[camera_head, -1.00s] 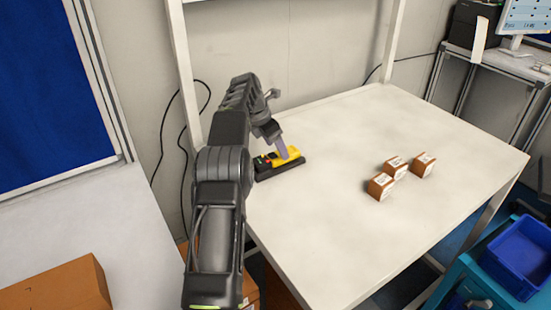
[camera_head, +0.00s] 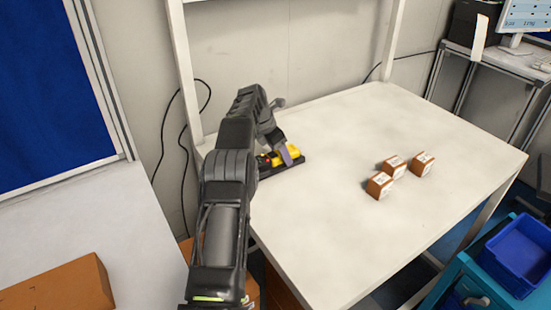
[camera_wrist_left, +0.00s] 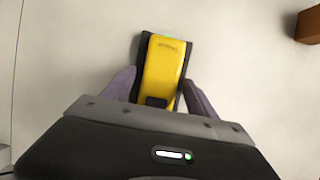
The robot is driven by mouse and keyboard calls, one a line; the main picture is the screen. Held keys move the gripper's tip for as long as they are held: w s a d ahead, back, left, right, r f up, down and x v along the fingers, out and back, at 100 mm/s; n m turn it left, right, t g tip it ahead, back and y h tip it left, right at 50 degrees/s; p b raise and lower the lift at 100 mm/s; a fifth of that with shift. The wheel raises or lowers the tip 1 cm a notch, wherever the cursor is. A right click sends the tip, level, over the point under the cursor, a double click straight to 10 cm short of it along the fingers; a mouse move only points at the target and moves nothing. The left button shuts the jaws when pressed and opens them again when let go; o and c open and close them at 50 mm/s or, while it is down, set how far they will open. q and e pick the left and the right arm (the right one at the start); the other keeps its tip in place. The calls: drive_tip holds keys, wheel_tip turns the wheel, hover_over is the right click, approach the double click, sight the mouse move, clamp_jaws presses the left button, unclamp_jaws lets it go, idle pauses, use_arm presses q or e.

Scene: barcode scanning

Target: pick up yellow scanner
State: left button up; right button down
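The yellow scanner (camera_head: 288,153) lies in its black holder (camera_head: 278,169) near the left edge of the white table. In the left wrist view, the yellow scanner (camera_wrist_left: 163,66) points away from my gripper, with dark edges of the holder around it. My left gripper (camera_head: 288,155) is lowered over the scanner. In the left wrist view, the fingers of my left gripper (camera_wrist_left: 157,90) stand on either side of the scanner's near end, open with a gap visible. Part of the scanner is hidden by my left gripper in the head view. My right gripper is not in view.
Several small brown boxes (camera_head: 380,185) stand right of the middle of the white table (camera_head: 340,230). A blue bin (camera_head: 520,250) is at the lower right. A shelf post (camera_head: 185,60) rises behind my arm. The table's front middle is clear.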

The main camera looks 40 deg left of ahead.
use_arm(q)
clamp_jaws()
idle(0.5)
drive_tip(key=shift+r, duration=0.1)
